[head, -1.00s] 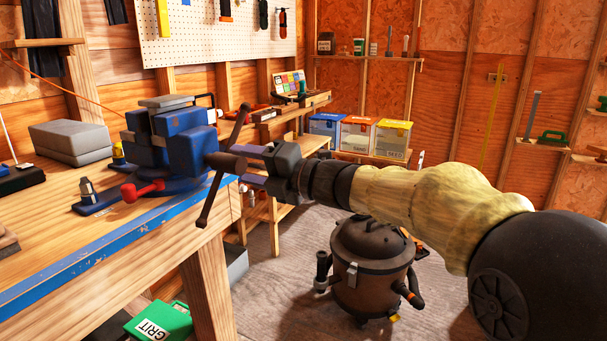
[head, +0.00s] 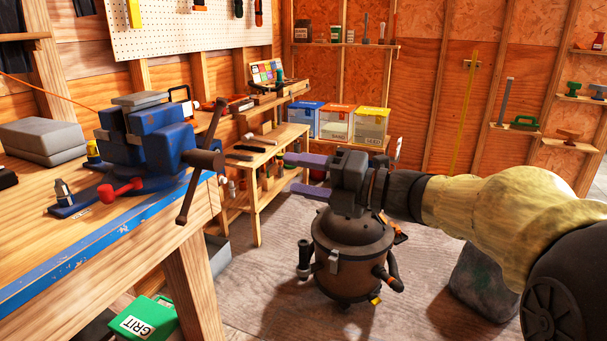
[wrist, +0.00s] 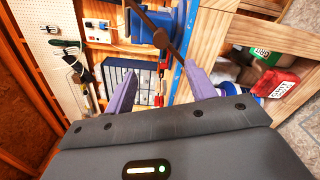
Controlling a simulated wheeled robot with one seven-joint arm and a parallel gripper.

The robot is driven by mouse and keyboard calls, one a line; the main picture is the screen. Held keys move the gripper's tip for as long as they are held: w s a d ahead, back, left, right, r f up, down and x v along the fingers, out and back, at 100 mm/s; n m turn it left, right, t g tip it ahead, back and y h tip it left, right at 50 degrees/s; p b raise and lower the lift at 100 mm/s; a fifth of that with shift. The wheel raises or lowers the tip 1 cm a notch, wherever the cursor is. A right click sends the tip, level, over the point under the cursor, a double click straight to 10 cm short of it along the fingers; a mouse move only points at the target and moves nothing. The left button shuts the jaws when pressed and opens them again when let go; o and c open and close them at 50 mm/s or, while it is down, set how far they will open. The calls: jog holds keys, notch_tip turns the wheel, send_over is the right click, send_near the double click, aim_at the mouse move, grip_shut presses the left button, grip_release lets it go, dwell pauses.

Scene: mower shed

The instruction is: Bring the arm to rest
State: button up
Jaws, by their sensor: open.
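My gripper (head: 299,175) is open and empty in the head view, its two purple fingers spread apart and pointing left. It hangs in free air to the right of the blue bench vise (head: 150,145), apart from the vise's dark handle bar (head: 187,212). My arm reaches in from the right edge, above the brown canister vacuum (head: 350,262). In the wrist view the purple fingers of my gripper (wrist: 165,92) are apart with nothing held between them. The blue vise (wrist: 165,40) and its bar show beyond them.
The wooden workbench (head: 130,232) fills the left, with a green GRIT box (head: 145,320) below it. A low wooden bench (head: 262,162) and boxes on a shelf (head: 338,122) stand behind. Open floor (head: 265,285) lies around the vacuum.

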jog(key=w+d+f+m+t+h, duration=0.7)
jog(key=m+h, duration=0.1)
jog(key=m, duration=0.6)
jog(key=s+d+f+m+g+h, duration=0.1)
jog(key=s+d+f+m+h, duration=0.1)
jog(key=d+f+m+h, duration=0.6)
jog(key=s+f+m+g, duration=1)
jog(key=s+f+m, duration=0.3)
jog(key=s+f, duration=0.5)
notch_tip(320, 180, up, 37)
jog(key=p, duration=3.6)
jog(key=shift+d+f+m+h+p, duration=0.15)
jog(key=shift+m+h+p, duration=0.15)
jog(key=shift+p, duration=0.1)
